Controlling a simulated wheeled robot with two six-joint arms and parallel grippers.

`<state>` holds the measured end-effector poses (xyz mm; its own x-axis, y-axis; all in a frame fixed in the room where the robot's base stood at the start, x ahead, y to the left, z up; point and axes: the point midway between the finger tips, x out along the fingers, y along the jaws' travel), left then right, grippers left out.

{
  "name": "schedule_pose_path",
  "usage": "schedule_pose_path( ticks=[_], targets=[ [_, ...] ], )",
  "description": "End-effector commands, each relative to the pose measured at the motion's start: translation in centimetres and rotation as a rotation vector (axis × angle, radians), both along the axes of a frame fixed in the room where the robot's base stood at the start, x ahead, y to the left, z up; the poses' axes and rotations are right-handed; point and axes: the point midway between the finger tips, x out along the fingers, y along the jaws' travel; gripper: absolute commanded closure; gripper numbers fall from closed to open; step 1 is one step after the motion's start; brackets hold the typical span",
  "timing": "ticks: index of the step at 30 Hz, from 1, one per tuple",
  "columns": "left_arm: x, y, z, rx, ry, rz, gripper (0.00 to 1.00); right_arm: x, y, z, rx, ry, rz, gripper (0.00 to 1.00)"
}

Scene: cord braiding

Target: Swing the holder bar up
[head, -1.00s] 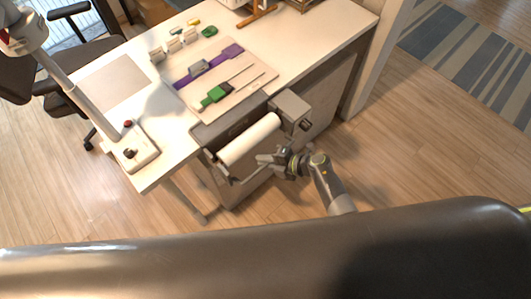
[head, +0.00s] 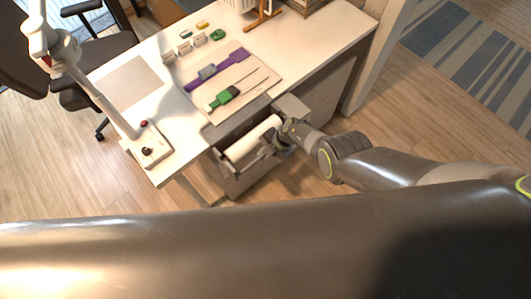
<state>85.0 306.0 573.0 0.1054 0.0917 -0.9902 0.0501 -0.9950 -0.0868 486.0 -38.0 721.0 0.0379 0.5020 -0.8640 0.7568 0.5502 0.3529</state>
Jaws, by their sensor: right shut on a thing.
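My right gripper (head: 273,145) is at the right end of the white roll (head: 243,146) on the front of the desk. It is shut on what looks like the holder bar (head: 247,161), a thin greyish bar along the roll's near side. The fingers and wrist hide part of the bar and the roll's right end, so the exact grip is hard to see. My left gripper is not in view.
The white desk (head: 170,160) carries a board with a purple strap (head: 218,69) and a green-handled tool (head: 223,97). A white jointed stand (head: 105,105) rises at the left. A grey box (head: 291,106) adjoins the roll.

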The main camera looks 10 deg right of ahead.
Motion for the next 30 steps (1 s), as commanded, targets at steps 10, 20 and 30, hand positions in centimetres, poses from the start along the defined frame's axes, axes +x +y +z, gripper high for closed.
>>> schedule_pose_path(
  ticks=[10,20,30],
  targets=[
    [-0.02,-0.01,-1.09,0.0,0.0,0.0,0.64,0.16,0.25,-0.04,-0.067,0.094,0.001,1.0],
    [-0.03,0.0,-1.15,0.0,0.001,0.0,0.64,0.06,0.18,0.0,-0.08,0.108,0.0,1.0],
    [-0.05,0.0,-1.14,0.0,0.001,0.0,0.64,0.09,0.17,0.02,-0.078,0.108,0.0,0.67]
  ],
)
